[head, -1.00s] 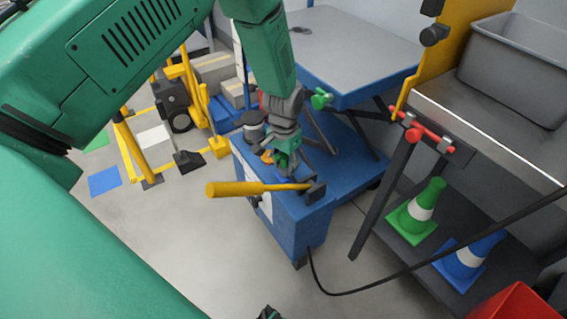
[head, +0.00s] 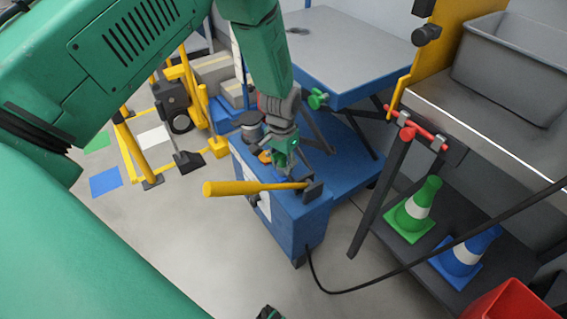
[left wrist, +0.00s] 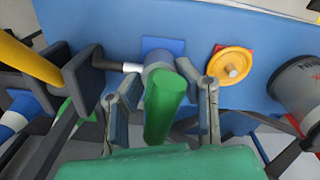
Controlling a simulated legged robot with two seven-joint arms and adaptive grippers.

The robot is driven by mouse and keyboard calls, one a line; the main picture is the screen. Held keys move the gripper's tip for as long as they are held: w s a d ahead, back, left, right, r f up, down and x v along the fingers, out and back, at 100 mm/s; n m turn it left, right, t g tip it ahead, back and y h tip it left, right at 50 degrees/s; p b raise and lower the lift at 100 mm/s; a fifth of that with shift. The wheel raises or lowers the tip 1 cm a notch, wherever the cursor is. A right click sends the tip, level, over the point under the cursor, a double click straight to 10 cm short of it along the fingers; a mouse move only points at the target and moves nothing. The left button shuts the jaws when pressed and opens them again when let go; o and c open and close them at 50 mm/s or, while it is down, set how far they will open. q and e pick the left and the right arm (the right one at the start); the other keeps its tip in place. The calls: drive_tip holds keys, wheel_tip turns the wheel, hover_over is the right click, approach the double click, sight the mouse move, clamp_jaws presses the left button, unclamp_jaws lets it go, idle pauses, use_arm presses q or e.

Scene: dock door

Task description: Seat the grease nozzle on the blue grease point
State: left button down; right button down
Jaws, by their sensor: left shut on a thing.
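My left gripper (head: 284,160) is at the top of the blue cart, beside the dark block at the end of a yellow bar. In the left wrist view my left gripper (left wrist: 160,100) has a finger on each side of the green grip of the grease nozzle (left wrist: 166,108) and is shut on it. The nozzle's far end lines up with a blue-grey round fitting on a blue square, the blue grease point (left wrist: 163,43). They overlap in view, so I cannot tell whether they touch. My right gripper cannot be made out.
The yellow bar (head: 250,187) and its dark block (head: 313,190) stick out close by. A yellow round cap (left wrist: 232,64) on a red square and a grey can (left wrist: 302,85) are to the right. A black hose (head: 400,273) crosses toward the shelf with cones (head: 418,208).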

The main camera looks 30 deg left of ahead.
use_arm(q)
drive_tip(key=shift+a+f, duration=0.15)
drive_tip(key=shift+f, duration=0.35)
drive_tip(key=c, duration=1.5)
unclamp_jaws()
drive_tip(key=shift+r, duration=0.1)
wheel_tip(320, 180, up, 11)
drive_tip(key=p, duration=0.9)
drive_tip(key=shift+a+p, duration=0.1)
drive_tip(key=shift+p, duration=0.25)
